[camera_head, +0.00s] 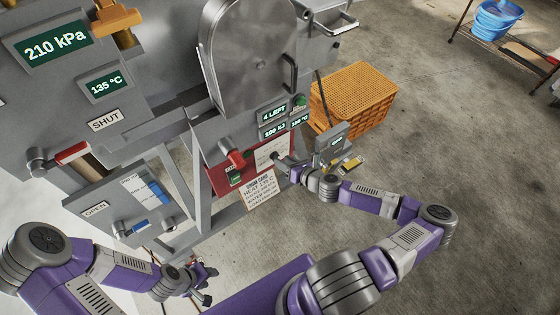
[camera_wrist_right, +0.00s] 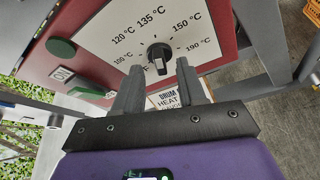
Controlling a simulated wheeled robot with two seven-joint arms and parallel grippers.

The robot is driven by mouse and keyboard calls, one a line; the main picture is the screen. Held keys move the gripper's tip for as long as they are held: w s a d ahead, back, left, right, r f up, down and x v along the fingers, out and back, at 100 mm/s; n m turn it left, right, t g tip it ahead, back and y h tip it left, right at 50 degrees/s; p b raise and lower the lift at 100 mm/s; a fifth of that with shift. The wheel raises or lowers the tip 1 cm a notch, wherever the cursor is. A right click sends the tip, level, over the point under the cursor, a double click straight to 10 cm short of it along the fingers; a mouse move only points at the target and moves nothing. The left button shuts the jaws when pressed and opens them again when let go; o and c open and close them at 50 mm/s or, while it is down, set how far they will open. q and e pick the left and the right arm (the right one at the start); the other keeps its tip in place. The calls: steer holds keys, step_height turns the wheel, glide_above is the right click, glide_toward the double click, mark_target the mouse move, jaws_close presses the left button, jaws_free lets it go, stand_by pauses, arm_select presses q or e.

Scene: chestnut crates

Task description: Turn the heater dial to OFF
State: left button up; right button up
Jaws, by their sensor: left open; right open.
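The heater dial (camera_wrist_right: 160,54) is a black knob with a pale mark on its lower side. It sits on a white temperature plate (camera_wrist_right: 108,36) printed from 100 °C to 190 °C; lettering below left of the knob is mostly hidden by a finger. My right gripper (camera_wrist_right: 159,68) is open, its fingertips on either side of the knob's lower part; contact cannot be told. In the head view, my right gripper (camera_head: 282,162) is at the red heater panel (camera_head: 219,178) and covers much of the dial. My left gripper (camera_head: 203,284) is open and empty, low at the bottom left.
A metal drum (camera_head: 247,55) is above. Orange crates (camera_head: 352,97) stand behind on the floor. Displays read 210 kPa (camera_head: 55,47) and 135 °C (camera_head: 106,84).

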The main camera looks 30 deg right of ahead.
steer(key=shift+b+x, duration=0.4)
steer(key=shift+x, duration=1.1)
steer(key=shift+c, duration=0.3)
steer(key=c, duration=0.6)
